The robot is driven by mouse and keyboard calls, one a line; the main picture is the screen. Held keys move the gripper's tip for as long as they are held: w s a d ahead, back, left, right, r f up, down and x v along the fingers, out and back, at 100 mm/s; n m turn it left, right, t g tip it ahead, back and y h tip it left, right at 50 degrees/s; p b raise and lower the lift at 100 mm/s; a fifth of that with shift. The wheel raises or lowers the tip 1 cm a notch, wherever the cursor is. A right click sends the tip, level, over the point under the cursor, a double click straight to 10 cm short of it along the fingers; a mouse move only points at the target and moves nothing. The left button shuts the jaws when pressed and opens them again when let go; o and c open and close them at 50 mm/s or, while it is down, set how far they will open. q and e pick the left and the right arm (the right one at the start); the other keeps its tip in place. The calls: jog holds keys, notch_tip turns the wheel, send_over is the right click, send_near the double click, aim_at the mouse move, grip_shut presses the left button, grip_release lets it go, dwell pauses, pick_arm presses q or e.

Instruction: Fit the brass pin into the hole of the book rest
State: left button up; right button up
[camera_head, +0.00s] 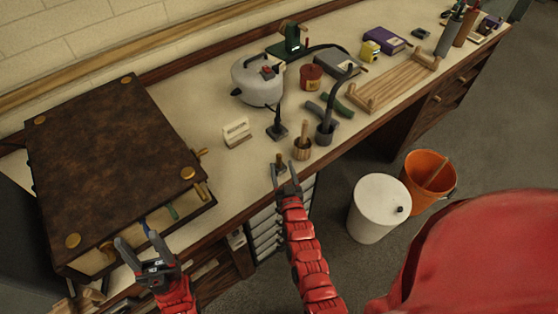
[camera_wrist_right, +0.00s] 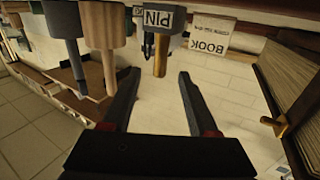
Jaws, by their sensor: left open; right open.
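The brass pin (camera_head: 280,158) stands upright at the bench's front edge, and in the right wrist view (camera_wrist_right: 160,62) it sits in a grey holder labelled PIN (camera_wrist_right: 158,20). My right gripper (camera_head: 283,168) is open and empty. Its two fingers (camera_wrist_right: 160,78) are close to the pin, one on either side in the wrist picture; no contact shows. My left gripper (camera_head: 136,243) is open and empty by the front of the big brown book (camera_head: 110,150). A slatted wooden rack (camera_head: 398,82) lies further right; I cannot tell whether it is the book rest. No hole can be made out.
Beside the pin stand a wooden pot (camera_head: 302,152) with a wooden handle and a dark pot (camera_head: 325,137) with a curved tool. A white card (camera_head: 237,132) lies behind; a BOOK label (camera_wrist_right: 208,43) shows in the wrist view. A white bin (camera_head: 375,212) and orange bucket (camera_head: 427,192) stand on the floor.

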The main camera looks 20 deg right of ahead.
aim_at(280, 159)
jog(key=w, duration=0.5)
jog(key=shift+w+d+r, duration=0.1)
jog(key=shift+d, duration=0.2)
grip_shut()
